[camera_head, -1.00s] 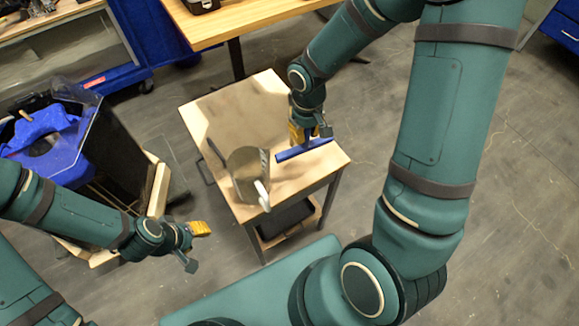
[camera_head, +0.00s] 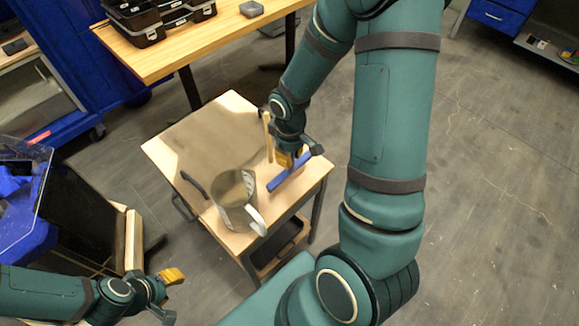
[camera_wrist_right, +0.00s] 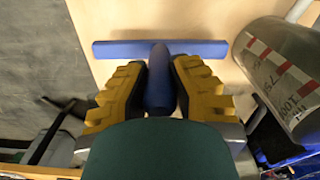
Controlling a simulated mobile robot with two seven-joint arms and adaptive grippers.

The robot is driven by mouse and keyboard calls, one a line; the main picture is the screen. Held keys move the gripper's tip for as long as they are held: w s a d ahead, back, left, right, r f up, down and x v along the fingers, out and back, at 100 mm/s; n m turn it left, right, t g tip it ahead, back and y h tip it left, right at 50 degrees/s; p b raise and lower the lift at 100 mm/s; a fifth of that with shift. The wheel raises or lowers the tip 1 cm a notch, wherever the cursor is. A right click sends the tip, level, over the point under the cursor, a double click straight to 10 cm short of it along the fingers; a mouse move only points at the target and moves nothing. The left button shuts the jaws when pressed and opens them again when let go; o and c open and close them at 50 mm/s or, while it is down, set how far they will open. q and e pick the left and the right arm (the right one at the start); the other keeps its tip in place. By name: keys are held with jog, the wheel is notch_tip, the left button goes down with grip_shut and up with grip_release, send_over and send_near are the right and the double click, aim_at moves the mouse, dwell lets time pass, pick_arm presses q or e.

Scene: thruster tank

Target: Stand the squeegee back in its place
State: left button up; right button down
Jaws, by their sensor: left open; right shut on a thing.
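The squeegee is blue, with a straight bar (camera_head: 284,176) and a handle. My right gripper (camera_head: 290,160) is shut on the handle, above the right part of the small wooden-topped table (camera_head: 200,130). In the right wrist view the handle (camera_wrist_right: 158,80) is between the yellow finger pads (camera_wrist_right: 160,92), and the bar (camera_wrist_right: 120,49) lies crosswise beyond them. I cannot tell whether the bar touches the tabletop. A grey cylindrical jug (camera_head: 232,192) with a white handle stands left of the squeegee; it also shows in the wrist view (camera_wrist_right: 285,75). My left gripper (camera_head: 168,293) is open and empty, lower left.
A dark curved handle-like thing (camera_head: 194,184) is left of the jug. A tan upright stick (camera_head: 267,138) shows beside my right gripper. A larger wooden table (camera_head: 180,45) with black cases (camera_head: 150,22) is behind. A bin with blue parts (camera_head: 20,225) is left. The tabletop's back left is clear.

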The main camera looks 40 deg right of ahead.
jog(key=shift+f+b, duration=0.5)
jog(key=shift+f, duration=1.4)
jog(key=shift+f, duration=0.1)
jog(key=c, duration=1)
grip_release()
jog(key=shift+r, duration=0.4)
notch_tip(320, 180, up, 12)
jog(key=p, duration=0.3)
jog(key=shift+w+f, duration=0.1)
jog(key=shift+f, duration=0.15)
